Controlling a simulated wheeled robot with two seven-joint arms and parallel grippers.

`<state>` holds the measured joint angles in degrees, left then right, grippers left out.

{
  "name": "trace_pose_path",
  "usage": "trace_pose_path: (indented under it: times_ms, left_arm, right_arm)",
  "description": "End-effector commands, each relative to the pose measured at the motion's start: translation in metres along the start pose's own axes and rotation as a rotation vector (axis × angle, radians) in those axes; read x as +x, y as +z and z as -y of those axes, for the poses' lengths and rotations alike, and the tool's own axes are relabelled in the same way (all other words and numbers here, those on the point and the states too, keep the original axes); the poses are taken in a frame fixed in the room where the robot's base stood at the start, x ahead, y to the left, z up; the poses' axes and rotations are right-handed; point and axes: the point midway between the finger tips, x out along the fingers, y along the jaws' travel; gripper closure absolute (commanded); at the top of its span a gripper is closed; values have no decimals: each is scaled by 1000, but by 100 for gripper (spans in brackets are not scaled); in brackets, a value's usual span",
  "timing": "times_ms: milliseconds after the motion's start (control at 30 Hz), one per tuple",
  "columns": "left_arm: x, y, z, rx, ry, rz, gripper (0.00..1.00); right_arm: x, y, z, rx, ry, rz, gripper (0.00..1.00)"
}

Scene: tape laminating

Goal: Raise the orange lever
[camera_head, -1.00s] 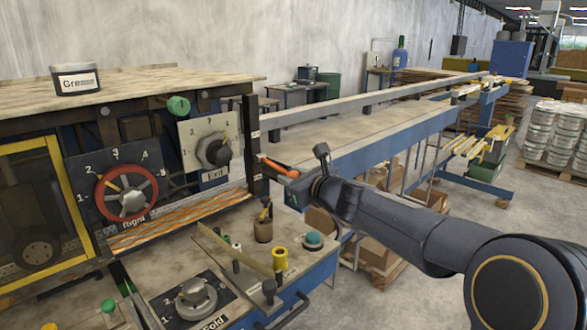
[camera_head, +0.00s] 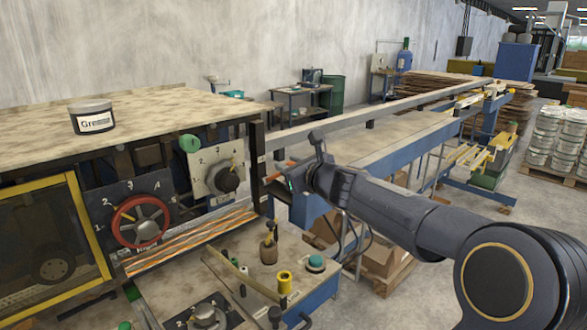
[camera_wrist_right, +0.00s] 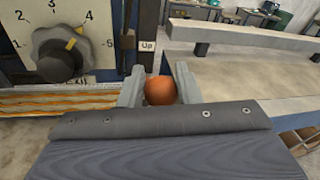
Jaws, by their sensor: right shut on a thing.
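The orange lever (camera_wrist_right: 160,91) shows its rounded end in the right wrist view, between the two fingers of my right gripper (camera_wrist_right: 160,88). In the head view a short part of the orange lever (camera_head: 272,179) sticks out to the left of my right gripper (camera_head: 287,178), beside the dark post at the machine's right end. The gripper is shut on the lever. An "Up" label (camera_wrist_right: 148,46) is on the post just above the lever. My left gripper does not show.
A grey numbered dial (camera_head: 227,179) sits on the panel left of the lever, with a red wheel (camera_head: 137,221) further left. Below is a worktop with a yellow spool (camera_head: 285,282) and a green-topped button (camera_head: 316,262). A long conveyor table (camera_head: 400,140) runs back to the right.

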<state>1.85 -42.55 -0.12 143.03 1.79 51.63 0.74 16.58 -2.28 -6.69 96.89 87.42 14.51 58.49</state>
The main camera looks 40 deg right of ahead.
Motion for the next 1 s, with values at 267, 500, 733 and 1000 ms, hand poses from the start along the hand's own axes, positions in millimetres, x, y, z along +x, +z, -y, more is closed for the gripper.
trace_pose_path:
  times_ms: [267,500,733,1000]
  left_arm:
    - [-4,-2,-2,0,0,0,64]
    - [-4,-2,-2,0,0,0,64]
    - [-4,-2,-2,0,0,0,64]
    - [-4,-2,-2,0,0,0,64]
  right_arm:
    - [4,8,2,0,-3,3,100]
    - [4,7,1,0,-2,2,100]
    - [4,6,1,0,-2,0,61]
    - [4,6,1,0,-1,-1,49]
